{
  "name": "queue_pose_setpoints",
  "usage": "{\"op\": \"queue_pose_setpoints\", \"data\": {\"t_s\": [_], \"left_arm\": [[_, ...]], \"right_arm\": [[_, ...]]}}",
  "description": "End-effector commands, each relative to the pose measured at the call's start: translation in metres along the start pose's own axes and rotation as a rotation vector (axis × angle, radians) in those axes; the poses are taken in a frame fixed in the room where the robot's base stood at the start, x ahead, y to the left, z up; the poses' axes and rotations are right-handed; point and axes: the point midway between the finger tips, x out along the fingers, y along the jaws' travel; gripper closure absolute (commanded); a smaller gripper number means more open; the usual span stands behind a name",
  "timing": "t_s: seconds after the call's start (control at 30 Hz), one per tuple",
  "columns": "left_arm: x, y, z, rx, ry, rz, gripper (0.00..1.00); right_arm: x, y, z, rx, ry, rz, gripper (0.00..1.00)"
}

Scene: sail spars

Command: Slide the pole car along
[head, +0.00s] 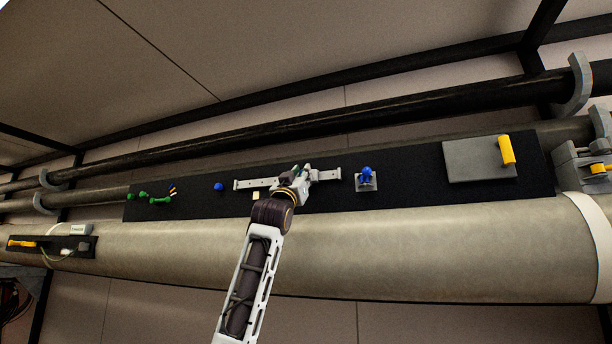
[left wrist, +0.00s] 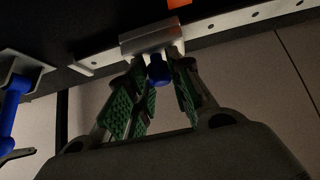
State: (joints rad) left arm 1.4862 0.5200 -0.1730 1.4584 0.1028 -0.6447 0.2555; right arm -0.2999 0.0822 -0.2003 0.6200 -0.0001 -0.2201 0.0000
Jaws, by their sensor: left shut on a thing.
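The rail (head: 328,175) is a light metal strip with holes on the black panel (head: 420,165); it also shows in the left wrist view (left wrist: 225,28). The pole car (left wrist: 150,38) is a silver block on that rail, with a blue knob (left wrist: 158,72) hanging from it. My left gripper (head: 302,172) is at the rail, right of its middle, and hides the car in the head view. In the left wrist view its green-padded fingers (left wrist: 160,95) stand on both sides of the blue knob, shut on it. My right gripper is in neither view.
A blue handle on a bracket (head: 366,176) stands just right of the rail. A blue ball (head: 219,187) and green pieces (head: 155,199) are to the left. A grey plate (head: 475,163) with a yellow handle (head: 506,150) is at the right. An orange mark (left wrist: 178,3) lies above the car.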

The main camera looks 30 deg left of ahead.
Motion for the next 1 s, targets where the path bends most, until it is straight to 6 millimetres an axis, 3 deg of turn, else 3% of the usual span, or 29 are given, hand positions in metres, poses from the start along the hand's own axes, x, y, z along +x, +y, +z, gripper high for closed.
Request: {"op": "queue_pose_setpoints", "data": {"t_s": [0.03, 0.93, 0.97, 1.0], "left_arm": [[0.001, -0.003, 0.007, 0.002, -0.014, -0.002, 1.0], [0.0, -0.036, 0.007, 0.001, -0.014, -0.002, 1.0], [0.001, -0.036, 0.007, 0.001, -0.014, -0.002, 0.76], [0.001, -0.036, 0.007, 0.001, -0.014, -0.002, 0.71]], "right_arm": [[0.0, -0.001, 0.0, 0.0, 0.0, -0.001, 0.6], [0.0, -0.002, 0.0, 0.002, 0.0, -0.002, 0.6], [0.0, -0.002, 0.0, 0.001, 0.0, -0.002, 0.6], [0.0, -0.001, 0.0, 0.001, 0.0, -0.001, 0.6]]}}
